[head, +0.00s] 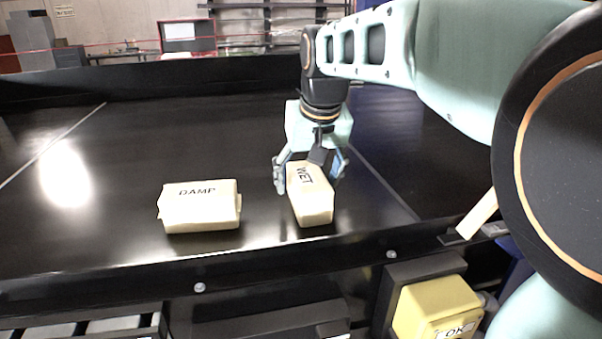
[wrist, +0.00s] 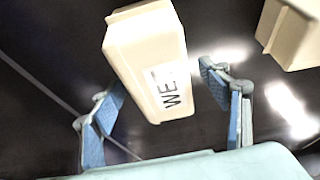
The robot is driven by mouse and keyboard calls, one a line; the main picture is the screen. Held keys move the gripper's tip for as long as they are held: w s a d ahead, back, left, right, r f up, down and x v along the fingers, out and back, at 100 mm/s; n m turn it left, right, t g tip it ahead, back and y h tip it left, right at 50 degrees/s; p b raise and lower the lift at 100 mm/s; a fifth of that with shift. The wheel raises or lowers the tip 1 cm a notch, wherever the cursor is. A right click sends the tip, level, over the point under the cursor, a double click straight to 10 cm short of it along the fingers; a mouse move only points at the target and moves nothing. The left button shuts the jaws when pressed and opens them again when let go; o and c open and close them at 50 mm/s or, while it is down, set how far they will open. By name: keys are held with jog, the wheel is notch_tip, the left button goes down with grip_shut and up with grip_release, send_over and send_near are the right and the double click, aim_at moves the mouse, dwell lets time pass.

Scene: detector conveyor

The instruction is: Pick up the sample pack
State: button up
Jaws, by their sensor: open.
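A cream pack marked "WET" (head: 312,204) lies on the black conveyor belt. In the wrist view this pack (wrist: 140,50) sits between and just beyond the open fingers. A second cream pack marked "DAMP" (head: 200,212) lies to its left on the belt; part of it shows at the upper right of the wrist view (wrist: 292,35). My gripper (head: 310,178) is open over the far end of the WET pack, with a finger on each side. In the wrist view the blue finger pads of my gripper (wrist: 168,120) stand apart from the pack. Which pack is the sample pack cannot be told.
The black belt (head: 110,160) is clear to the left of the packs. A front rail (head: 130,275) runs along its near edge. A yellow box marked "OK" (head: 435,308) is below at the front right. A raised back wall (head: 150,77) closes the far side.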

jog(key=c, duration=1.7)
jog(key=shift+c, duration=0.8)
jog(key=shift+r, duration=0.2)
